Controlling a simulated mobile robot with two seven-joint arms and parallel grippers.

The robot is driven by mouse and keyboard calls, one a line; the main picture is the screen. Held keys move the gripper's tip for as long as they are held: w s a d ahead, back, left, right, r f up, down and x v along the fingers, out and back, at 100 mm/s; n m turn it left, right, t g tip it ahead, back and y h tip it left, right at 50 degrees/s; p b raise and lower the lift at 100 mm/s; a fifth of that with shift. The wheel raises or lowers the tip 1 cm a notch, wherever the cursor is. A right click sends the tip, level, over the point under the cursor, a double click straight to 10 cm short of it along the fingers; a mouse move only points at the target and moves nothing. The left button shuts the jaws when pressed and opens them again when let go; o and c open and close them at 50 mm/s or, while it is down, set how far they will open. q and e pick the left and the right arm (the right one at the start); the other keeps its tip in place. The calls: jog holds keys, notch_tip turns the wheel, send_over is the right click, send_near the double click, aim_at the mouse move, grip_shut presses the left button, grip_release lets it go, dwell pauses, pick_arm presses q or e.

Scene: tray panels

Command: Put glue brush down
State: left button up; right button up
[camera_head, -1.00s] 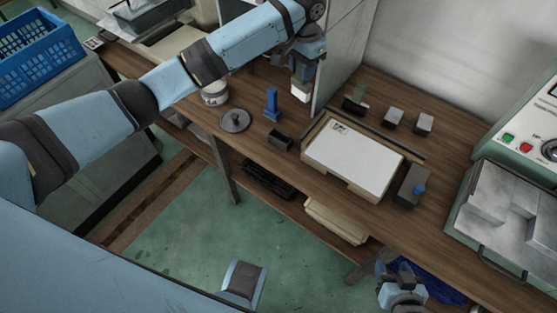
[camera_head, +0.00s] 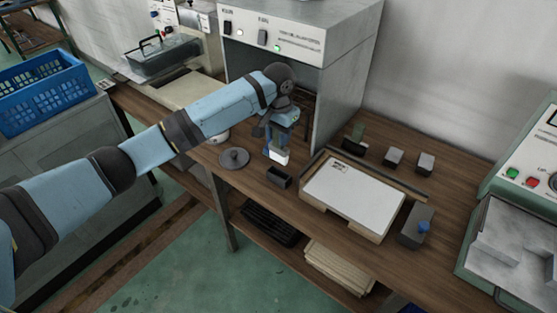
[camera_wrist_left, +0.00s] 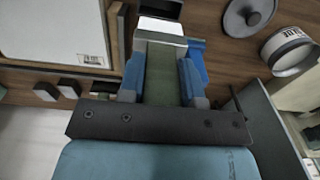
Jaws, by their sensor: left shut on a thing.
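My left gripper (camera_head: 280,138) is shut on the glue brush and points down over the bench. The brush's white tip (camera_head: 278,157) shows below the fingers in the head view. In the left wrist view the green handle (camera_wrist_left: 163,75) lies between the blue fingers, with the white tip beyond them. A small dark block-like holder (camera_head: 279,177) is on the bench just in front of the brush tip; contact cannot be told. The glue pot (camera_wrist_left: 288,52) and grey round lid (camera_head: 233,158) are beside it. My right gripper is out of view.
A white panel on a wooden tray (camera_head: 352,195) lies to the right, with a dark rail behind it. Small dark blocks (camera_head: 393,158) stand farther back. A grey cabinet wall (camera_head: 345,85) rises close behind the gripper.

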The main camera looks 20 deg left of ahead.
aim_at(279, 161)
pick_arm(q)
notch_tip(279, 161, down, 8)
jog(key=shift+f, duration=0.4)
jog(key=shift+f, duration=0.1)
jog(key=o, duration=0.9)
jog(key=shift+f, duration=0.1)
